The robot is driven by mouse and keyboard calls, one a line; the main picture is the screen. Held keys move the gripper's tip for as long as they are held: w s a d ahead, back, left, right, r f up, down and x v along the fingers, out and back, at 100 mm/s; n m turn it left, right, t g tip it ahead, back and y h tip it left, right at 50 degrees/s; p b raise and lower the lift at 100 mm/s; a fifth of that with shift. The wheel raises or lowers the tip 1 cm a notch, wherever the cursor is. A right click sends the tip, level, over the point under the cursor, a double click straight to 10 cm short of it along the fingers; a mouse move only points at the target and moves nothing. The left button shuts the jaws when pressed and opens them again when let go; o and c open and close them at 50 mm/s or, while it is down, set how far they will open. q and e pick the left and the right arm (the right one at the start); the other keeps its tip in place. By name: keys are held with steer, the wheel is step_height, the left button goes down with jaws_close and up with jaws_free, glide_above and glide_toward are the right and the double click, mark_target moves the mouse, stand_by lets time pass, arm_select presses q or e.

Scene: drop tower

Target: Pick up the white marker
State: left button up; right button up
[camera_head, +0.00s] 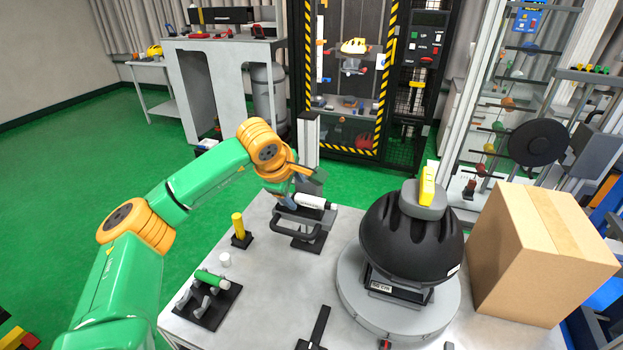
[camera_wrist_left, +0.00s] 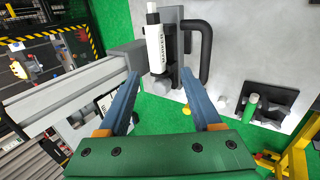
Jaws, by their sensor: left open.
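The white marker (camera_head: 310,201) has a black end and lies on a dark holder with a handle (camera_head: 298,232) at the far side of the grey table. In the left wrist view the marker (camera_wrist_left: 156,48) shows dark lettering, beyond the fingertips at the top middle. My left gripper (camera_head: 300,190) is close to the marker in the head view. In the left wrist view its two blue fingers (camera_wrist_left: 161,82) are apart with nothing held between them. The marker is not between the fingers. My right gripper is in neither view.
A yellow cylinder (camera_head: 238,226), a small white cylinder (camera_head: 225,259) and a green cylinder on a black rack (camera_head: 212,279) stand left on the table. A black ribbed dome (camera_head: 408,240) on a round grey platform and a cardboard box (camera_head: 520,255) fill the right.

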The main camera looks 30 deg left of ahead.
mark_target(304, 199)
arm_select(q)
steer(key=w+f+p, duration=0.1)
steer(key=p, duration=0.1)
steer(key=shift+w+d+f+p, duration=0.1)
steer(key=shift+w+f+p, duration=0.2)
steer(key=shift+f+p, duration=0.1)
steer(key=x, duration=0.3)
steer(key=shift+w+f, duration=0.2)
steer(key=shift+f, duration=0.1)
steer(key=shift+w+a+f, duration=0.1)
steer(key=shift+a+f, duration=0.05)
steer(key=shift+a, duration=0.1)
steer(key=shift+d+r, duration=0.1)
steer(key=shift+r, duration=0.1)
steer(key=c, duration=0.8)
jaws_close()
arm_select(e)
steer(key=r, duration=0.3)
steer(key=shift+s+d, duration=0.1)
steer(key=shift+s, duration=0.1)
